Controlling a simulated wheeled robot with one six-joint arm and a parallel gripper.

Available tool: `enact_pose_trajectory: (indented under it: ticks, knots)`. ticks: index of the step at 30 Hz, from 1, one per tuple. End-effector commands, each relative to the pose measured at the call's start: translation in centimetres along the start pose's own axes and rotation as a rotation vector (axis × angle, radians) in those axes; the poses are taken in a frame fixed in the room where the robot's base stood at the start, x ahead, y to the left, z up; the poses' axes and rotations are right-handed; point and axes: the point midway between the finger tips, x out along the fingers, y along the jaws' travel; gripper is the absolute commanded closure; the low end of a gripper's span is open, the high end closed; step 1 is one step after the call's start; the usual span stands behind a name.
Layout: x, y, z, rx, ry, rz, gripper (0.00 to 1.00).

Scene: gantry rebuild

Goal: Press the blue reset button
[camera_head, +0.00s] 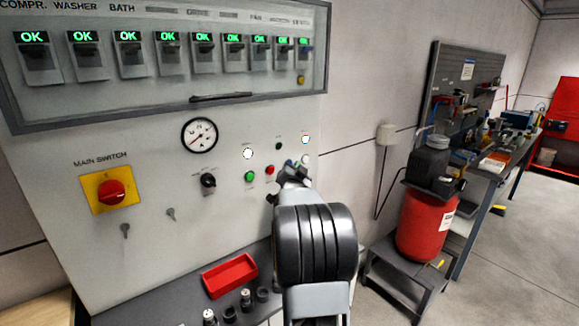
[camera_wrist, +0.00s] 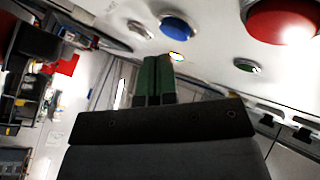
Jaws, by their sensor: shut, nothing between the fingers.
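The blue button (camera_wrist: 181,27) is a round cap on the grey panel, at the top middle of the wrist view. In the head view it shows as a small blue spot (camera_head: 289,162), partly hidden by my arm. My gripper (camera_wrist: 158,62) has its dark green fingers shut together, with nothing held. In the wrist view its tips lie just below and slightly left of the blue button, with a visible gap in the picture. In the head view my gripper (camera_head: 293,172) is close to the panel, its tips partly hidden by the wrist.
A rotary main switch (camera_head: 110,191) is far left. A red tray (camera_head: 230,276) lies on the ledge below. A red canister (camera_head: 425,225) stands right.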

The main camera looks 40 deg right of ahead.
Motion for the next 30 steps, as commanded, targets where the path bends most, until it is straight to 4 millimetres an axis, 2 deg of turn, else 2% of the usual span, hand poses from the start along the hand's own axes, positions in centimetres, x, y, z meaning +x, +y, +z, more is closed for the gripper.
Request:
enact_pose_trajectory:
  ticks: [30]
  knots:
    - [0.62,-0.43,0.47,0.000,-0.001,0.000,1.00]
